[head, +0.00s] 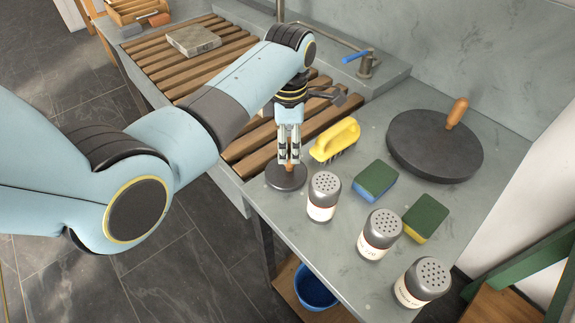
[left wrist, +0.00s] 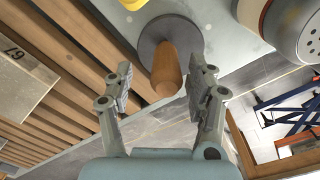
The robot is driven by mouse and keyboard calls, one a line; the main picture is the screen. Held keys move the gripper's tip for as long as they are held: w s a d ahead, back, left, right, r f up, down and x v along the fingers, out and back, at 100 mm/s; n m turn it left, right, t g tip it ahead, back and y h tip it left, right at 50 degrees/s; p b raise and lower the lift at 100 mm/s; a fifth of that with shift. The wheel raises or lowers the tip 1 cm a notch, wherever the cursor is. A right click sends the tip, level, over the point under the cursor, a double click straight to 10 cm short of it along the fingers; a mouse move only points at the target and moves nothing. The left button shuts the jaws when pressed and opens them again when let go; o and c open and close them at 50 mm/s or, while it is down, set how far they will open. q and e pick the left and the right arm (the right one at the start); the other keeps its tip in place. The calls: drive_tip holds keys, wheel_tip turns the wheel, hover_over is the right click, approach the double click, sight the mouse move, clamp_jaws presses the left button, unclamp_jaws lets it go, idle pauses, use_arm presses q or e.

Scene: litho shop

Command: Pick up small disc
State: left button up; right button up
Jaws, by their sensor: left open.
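The small disc (head: 287,177) is a dark grey round plate with an upright wooden handle. It lies on the grey counter near its front left corner, beside the slatted wooden rack. In the left wrist view the small disc (left wrist: 182,30) shows with its wooden handle (left wrist: 167,70) pointing toward the camera. My left gripper (head: 288,160) points down over the disc. Its fingers are open, one on each side of the handle, with visible gaps in the left wrist view (left wrist: 162,82). A larger dark disc (head: 435,148) with a wooden handle lies to the right. My right gripper is not in view.
A shaker (head: 323,197) stands close right of the small disc, with two more shakers (head: 380,235) (head: 422,284) further right. A yellow brush (head: 336,140) and two sponges (head: 376,181) (head: 426,218) lie behind. A stone slab (head: 194,40) rests on the slatted rack (head: 170,75).

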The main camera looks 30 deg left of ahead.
sight(289, 156)
use_arm(q)
drive_tip(key=f, duration=0.4)
drive_tip(key=shift+s+d+f, duration=0.1)
drive_tip(key=shift+s+f, duration=0.1)
clamp_jaws()
drive_tip(key=shift+r, duration=0.15)
